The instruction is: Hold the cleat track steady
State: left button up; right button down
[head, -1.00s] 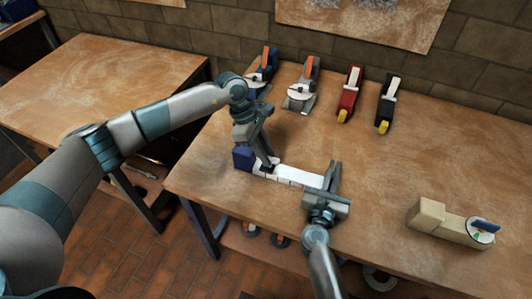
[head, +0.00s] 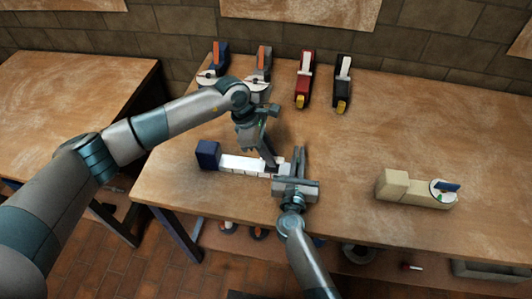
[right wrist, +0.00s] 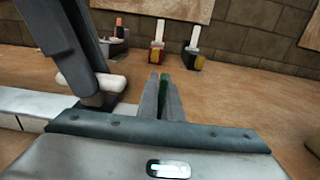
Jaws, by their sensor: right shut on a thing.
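The cleat track (head: 240,164) is a white segmented strip lying along the front of the workbench, with a dark blue block (head: 207,154) at its left end. My right gripper (head: 300,158) is at the track's right end, its fingers close together and shut on it; the grip itself is mostly hidden. In the right wrist view the track (right wrist: 30,104) runs in from the left, behind my right gripper (right wrist: 160,92). My left gripper (head: 271,160) points down at the track close beside the right one. A small white rounded piece (right wrist: 108,83) shows by its finger; its jaw opening is unclear.
A beige block with a round dial (head: 400,187) stands at the right. The bench middle is clear. Another table (head: 75,85) is at left.

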pick_arm(q)
jog(key=o, duration=0.4)
jog(key=shift+o, duration=0.2)
jog(key=v, duration=1.2)
pick_arm(e)
jog(key=c, duration=1.8)
grip_release()
jog(key=shift+c, duration=0.2)
jog(key=shift+s, duration=0.2)
jog(key=s, duration=0.3)
jog(key=s+a, duration=0.1)
jog(key=s, duration=0.3)
jog(key=s+a, duration=0.1)
jog(key=s, duration=0.3)
jog(key=shift+s+a, duration=0.15)
jog(key=shift+s, duration=0.1)
